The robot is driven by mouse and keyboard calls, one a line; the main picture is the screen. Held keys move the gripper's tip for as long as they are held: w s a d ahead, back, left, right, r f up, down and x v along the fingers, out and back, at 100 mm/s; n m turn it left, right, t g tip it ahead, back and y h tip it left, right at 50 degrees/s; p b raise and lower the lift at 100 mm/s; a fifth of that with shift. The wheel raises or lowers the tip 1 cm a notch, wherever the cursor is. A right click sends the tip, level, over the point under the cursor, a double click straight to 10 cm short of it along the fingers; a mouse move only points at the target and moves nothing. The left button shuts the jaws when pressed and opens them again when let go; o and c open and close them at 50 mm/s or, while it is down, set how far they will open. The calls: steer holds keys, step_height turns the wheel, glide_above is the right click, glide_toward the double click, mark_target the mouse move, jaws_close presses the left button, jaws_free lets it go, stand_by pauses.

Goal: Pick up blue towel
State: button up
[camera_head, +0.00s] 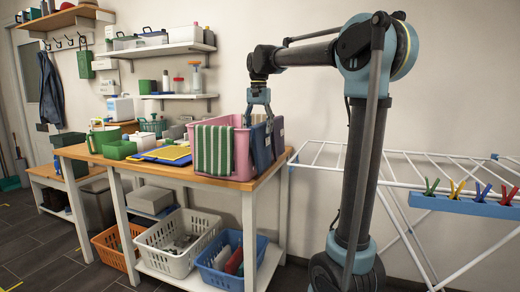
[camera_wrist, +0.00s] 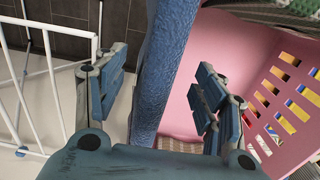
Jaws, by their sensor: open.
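The blue towel (camera_head: 263,150) hangs over the right wall of the pink basket (camera_head: 240,160) on the table. My gripper (camera_head: 259,118) points down from above at the towel's top edge. In the wrist view the blue towel (camera_wrist: 166,70) runs as a thick band between the two open fingers of my gripper (camera_wrist: 160,95). There is a gap on the left side, and the right finger lies on the basket's inner side. No closed grip on the towel shows. The pink basket (camera_wrist: 240,50) fills the right of the wrist view.
A green-striped towel (camera_head: 213,150) hangs over the basket's front. A white drying rack (camera_head: 420,160) with coloured clothespins stands to the right. The table (camera_head: 190,172) holds green bins, a yellow-and-blue stack and bottles; below are orange, white and blue baskets. Wall shelves (camera_head: 165,50) are behind.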

mark_target(260, 142)
steer(key=shift+w+d+f, duration=0.1)
steer(key=shift+f, duration=1.65)
steer(key=shift+w+d+f, duration=0.1)
steer(key=shift+f, duration=1.6)
steer(key=c, duration=1.4)
